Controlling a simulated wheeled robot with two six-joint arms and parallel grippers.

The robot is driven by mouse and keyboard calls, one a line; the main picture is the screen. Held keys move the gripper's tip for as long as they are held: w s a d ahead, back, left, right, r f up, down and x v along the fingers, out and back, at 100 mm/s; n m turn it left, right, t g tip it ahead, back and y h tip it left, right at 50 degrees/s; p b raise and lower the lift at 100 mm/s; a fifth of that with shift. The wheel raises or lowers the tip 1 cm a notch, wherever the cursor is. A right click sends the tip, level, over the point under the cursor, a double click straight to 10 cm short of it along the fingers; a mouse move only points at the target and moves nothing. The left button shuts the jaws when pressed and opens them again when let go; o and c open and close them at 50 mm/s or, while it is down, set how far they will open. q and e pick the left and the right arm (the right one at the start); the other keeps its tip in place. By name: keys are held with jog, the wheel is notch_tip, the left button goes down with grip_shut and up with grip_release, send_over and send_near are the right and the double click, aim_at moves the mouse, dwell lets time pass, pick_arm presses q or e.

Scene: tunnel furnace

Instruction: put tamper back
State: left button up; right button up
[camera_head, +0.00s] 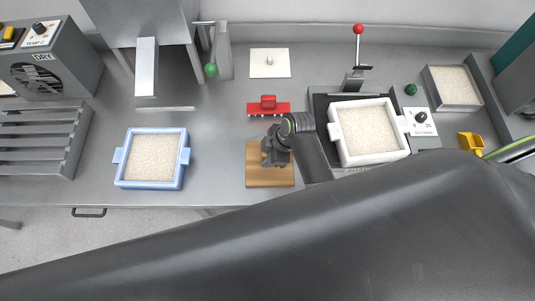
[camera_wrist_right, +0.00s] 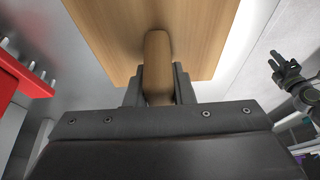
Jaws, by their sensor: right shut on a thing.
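The tamper is a light wooden block (camera_head: 270,178) with an upright wooden handle (camera_wrist_right: 157,55). In the head view it is at the middle of the bench, below the red piece. My right gripper (camera_head: 270,153) is over the block and hides its handle there. In the right wrist view my right gripper (camera_wrist_right: 158,90) is shut on the handle, one finger on each side. I cannot tell whether the block rests on the bench or hangs just above it. My left gripper (camera_wrist_right: 283,68) appears small at the right of the wrist view; its jaw opening is unclear.
A blue-framed tray of pale granules (camera_head: 155,186) stands left, a white-framed one (camera_head: 334,130) on the press at right. The red piece (camera_head: 268,108) and a white lidded plate (camera_head: 270,70) lie behind the tamper. Bench is clear between blue tray and tamper.

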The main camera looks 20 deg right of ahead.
jog(key=shift+f, duration=0.1)
jog(key=o, duration=0.9)
jog(key=b+v, duration=0.1)
jog(key=v, duration=1.1)
jog(key=shift+b, duration=0.3)
